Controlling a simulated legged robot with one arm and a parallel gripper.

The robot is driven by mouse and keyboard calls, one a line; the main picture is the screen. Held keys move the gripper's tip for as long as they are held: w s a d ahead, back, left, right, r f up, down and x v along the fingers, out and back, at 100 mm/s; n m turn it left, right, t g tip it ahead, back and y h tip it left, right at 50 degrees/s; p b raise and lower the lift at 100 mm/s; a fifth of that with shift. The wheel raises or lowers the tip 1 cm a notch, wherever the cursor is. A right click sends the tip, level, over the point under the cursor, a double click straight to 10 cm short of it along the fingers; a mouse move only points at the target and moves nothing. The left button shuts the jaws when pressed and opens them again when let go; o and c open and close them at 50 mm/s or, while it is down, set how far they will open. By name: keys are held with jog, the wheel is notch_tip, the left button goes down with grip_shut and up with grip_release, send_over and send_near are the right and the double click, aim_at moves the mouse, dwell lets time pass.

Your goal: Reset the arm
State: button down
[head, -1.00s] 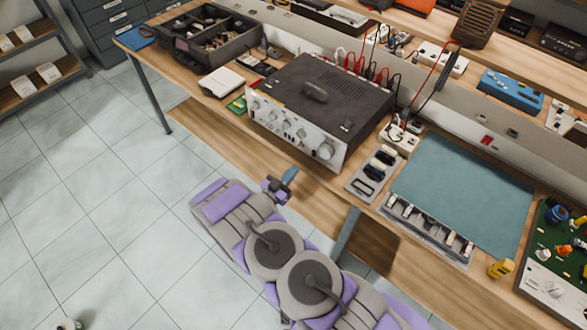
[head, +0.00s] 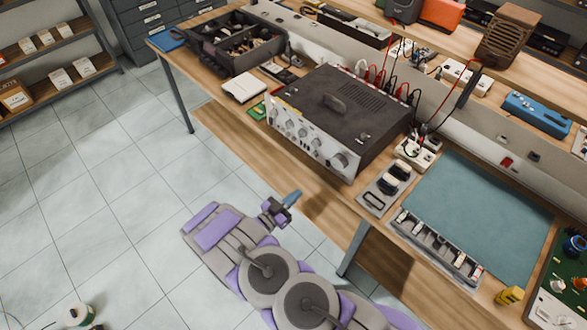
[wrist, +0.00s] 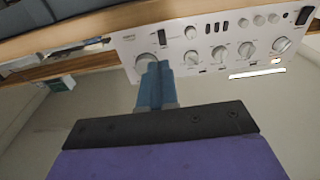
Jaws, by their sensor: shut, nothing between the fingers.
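My gripper (head: 291,198) has blue fingers and sits at the end of my folded grey and purple arm. In the head view it appears in front of the workbench's front edge, apart from everything. Its fingers are shut and empty. In the wrist view the closed blue fingers (wrist: 155,85) overlap the lower edge of the amplifier's silver panel, with no contact visible. The amplifier (head: 342,118), with a dark top and several knobs, stands on the workbench (head: 228,140); its panel fills the top of the wrist view (wrist: 215,45).
A teal mat (head: 478,215), a parts tray (head: 437,247) and a compartment box (head: 238,45) lie on the bench. Red and black leads rise behind the amplifier. A wire spool (head: 78,315) is on the floor, lower left.

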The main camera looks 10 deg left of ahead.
jog(key=w+a+r+g+y, duration=0.3)
jog(key=w+a+r+y, duration=0.5)
jog(key=w, duration=0.3)
jog(key=s+d+r+n+g+y, duration=0.1)
jog(key=s+r+n+g+y, duration=0.15)
jog(key=r, duration=0.45)
jog(key=s+r+n+g+y, duration=0.2)
jog(key=r+y, duration=0.2)
jog(key=r, duration=0.3)
jog(key=s+d+r+n+g+h, duration=0.1)
jog(key=s+d+r+g, duration=0.2)
jog(key=s+d, duration=0.6)
jog(key=s+d+r+n+g+h, duration=0.1)
jog(key=s+d+r+g, duration=0.2)
jog(key=s+d, duration=0.6)
jog(key=s+d+r+n+g+h, duration=0.1)
jog(key=s+d+r+g, duration=0.2)
jog(key=s+d, duration=0.6)
jog(key=s+r, duration=0.1)
jog(key=s, duration=1.2)
jog(key=shift+r, duration=0.2)
jog(key=shift+w, duration=0.1)
